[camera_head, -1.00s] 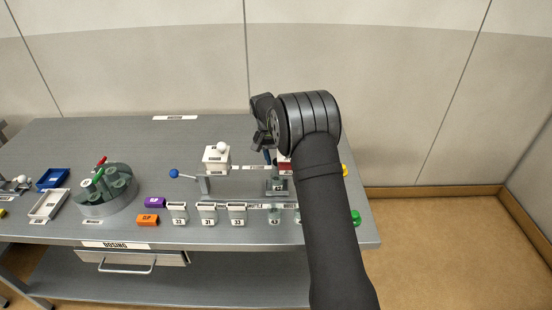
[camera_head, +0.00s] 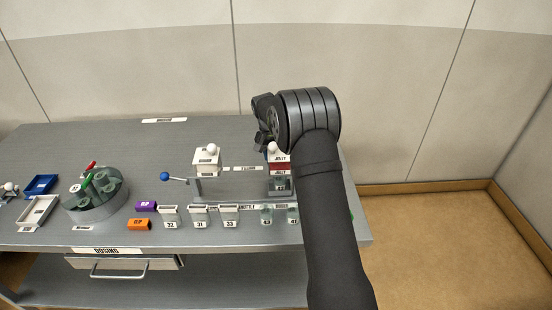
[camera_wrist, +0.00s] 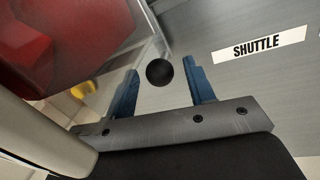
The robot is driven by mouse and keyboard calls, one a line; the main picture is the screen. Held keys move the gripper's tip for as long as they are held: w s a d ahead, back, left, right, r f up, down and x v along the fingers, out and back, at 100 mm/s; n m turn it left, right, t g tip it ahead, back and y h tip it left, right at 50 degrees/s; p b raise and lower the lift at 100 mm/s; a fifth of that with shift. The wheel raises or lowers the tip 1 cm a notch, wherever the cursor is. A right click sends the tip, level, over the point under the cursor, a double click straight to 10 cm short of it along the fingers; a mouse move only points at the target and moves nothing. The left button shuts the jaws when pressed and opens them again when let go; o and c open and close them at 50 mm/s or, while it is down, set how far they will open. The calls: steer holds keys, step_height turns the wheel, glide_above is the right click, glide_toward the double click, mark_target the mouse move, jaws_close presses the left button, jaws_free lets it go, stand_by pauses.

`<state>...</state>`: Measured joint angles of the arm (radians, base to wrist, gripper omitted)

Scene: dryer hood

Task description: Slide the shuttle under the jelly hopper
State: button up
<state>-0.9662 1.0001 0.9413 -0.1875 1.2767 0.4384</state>
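The jelly hopper (camera_head: 279,159), red and white with a white ball on top, stands at the right end of the dosing rig. The shuttle (camera_head: 281,191) is a small grey carriage carrying a clear cup (camera_head: 280,183), which appears directly below the hopper; my arm partly hides both. In the wrist view a black ball knob (camera_wrist: 160,72) on a thin grey rod lies between the blue fingertips of my gripper (camera_wrist: 163,82), with visible gaps on both sides. My gripper is open. The red hopper (camera_wrist: 65,35) is close at upper left there. In the head view my fingertips are mostly hidden.
A second white hopper (camera_head: 207,160) and a blue-knobbed lever (camera_head: 166,177) stand to the left. Several labelled cups (camera_head: 200,217) line the front. A round carousel (camera_head: 96,200), a blue tray (camera_head: 41,184) and a white tray (camera_head: 38,212) are further left. The back of the table is clear.

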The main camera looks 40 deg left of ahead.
step_height(320, 180, up, 17)
steer(key=s+a, duration=0.2)
steer(key=shift+a, duration=0.35)
steer(key=shift+w, duration=0.1)
stand_by(0.5)
steer(key=d+f, duration=0.1)
steer(key=f, duration=0.4)
steer(key=w+d+f, duration=0.1)
steer(key=f, duration=1.1)
steer(key=shift+w+d+f, duration=0.1)
steer(key=shift+w+d, duration=0.3)
steer(key=shift+s+a, duration=0.2)
steer(key=shift+a, duration=0.05)
